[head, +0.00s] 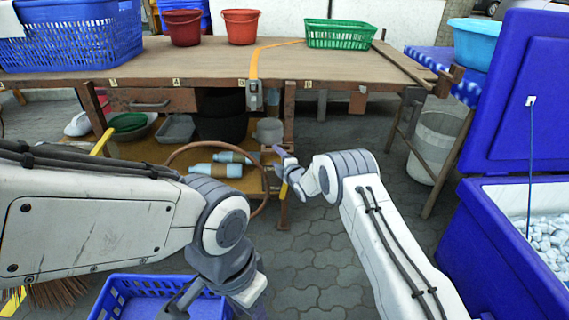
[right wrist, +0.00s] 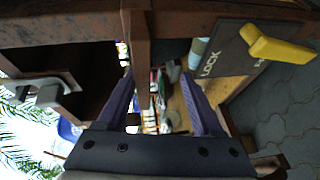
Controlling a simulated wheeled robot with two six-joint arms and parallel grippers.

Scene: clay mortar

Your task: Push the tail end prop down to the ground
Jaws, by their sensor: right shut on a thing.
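My right gripper (head: 283,165) is at a wooden leg (head: 288,135) under the front edge of the wooden cart (head: 210,62). In the right wrist view its purple fingers (right wrist: 163,100) stand either side of a brown wooden bar (right wrist: 142,45), which joins a cross beam. The gripper is shut on this bar; the contact is partly hidden. A yellow handle (right wrist: 278,45) by a plate marked LOCK (right wrist: 215,65) lies to the right there, and shows below the gripper in the head view (head: 284,190). I cannot tell which part is the prop. My left gripper (head: 215,295) is low, partly hidden.
A blue basket (head: 125,290) is beneath my left arm. A blue cooler (head: 500,240) with ice stands at the right. Bottles (head: 215,170) lie on the lower shelf, behind a large brown hoop (head: 172,160). Paving (head: 310,255) is clear between my arms.

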